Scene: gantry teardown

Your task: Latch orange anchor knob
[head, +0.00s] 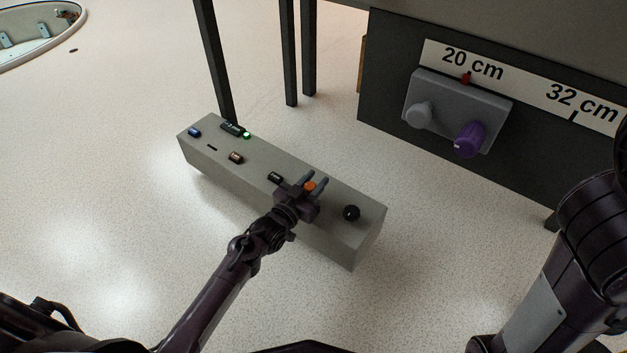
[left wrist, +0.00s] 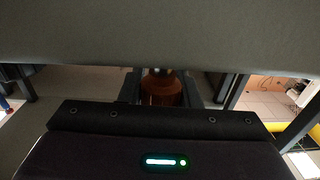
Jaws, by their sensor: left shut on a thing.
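The orange anchor knob (head: 310,186) stands on the top of a long grey beam, right of its middle. My left gripper (head: 315,183) is at the knob, with one finger on each side of it, and is shut on it. In the left wrist view the orange knob (left wrist: 161,90) sits between the dark fingers, just below the grey beam surface. I cannot tell from these frames whether the knob is turned to a latched position. My right gripper is not in view; only part of my right arm shows at the right edge.
The grey beam (head: 345,246) also carries a black ball knob (head: 351,213), a small black part (head: 275,177), a brown part (head: 236,157), a blue part (head: 194,132) and a green light (head: 246,135). A dark panel with a grey block (head: 447,92) and purple knob (head: 469,139) stands behind right.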

